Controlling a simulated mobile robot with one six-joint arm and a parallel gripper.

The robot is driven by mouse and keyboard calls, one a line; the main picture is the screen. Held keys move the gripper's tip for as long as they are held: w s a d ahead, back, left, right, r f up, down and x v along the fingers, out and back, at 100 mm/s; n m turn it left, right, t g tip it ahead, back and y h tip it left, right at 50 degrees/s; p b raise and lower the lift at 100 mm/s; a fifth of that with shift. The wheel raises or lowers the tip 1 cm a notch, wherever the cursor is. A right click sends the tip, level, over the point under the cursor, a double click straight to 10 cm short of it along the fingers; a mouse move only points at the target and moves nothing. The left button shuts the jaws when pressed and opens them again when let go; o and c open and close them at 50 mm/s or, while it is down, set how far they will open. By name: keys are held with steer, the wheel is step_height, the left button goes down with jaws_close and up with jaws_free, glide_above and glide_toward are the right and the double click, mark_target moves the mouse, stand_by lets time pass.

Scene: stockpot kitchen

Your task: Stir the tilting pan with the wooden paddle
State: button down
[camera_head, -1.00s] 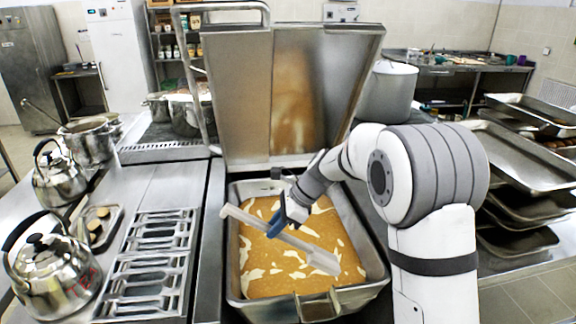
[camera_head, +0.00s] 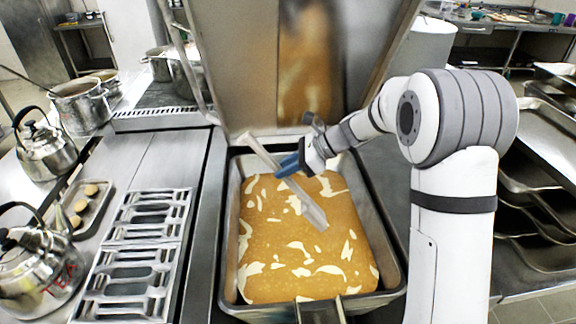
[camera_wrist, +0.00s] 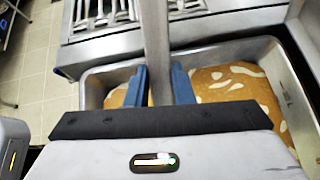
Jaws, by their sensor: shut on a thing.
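The tilting pan (camera_head: 396,272) is a deep rectangular steel pan holding an orange-brown food with pale streaks. Its large lid (camera_head: 262,60) stands open at the back. The wooden paddle (camera_head: 312,212) is a long pale bar, slanting from upper left down to the right, with its lower end over or in the food; I cannot tell how deep. My gripper (camera_head: 289,165) is shut on the paddle near the pan's back. In the wrist view the paddle (camera_wrist: 155,45) runs between the two blue fingers (camera_wrist: 159,85), with the food on both sides.
A slotted rack with steel utensils (camera_head: 146,245) lies on the counter left of the pan. Kettles (camera_head: 45,150) and a small tray of round pieces (camera_head: 92,207) stand farther left. Steel trays (camera_head: 545,205) are stacked at the right. The lid bounds the space behind the pan.

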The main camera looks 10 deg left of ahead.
steer(key=shift+b, duration=0.55)
step_height(320, 180, down, 3)
steer(key=shift+f+b, duration=0.1)
steer(key=shift+b, duration=1.05)
step_height(320, 180, down, 14)
steer(key=b, duration=0.8)
steer(key=shift+b, duration=0.3)
steer(key=shift+s, duration=0.1)
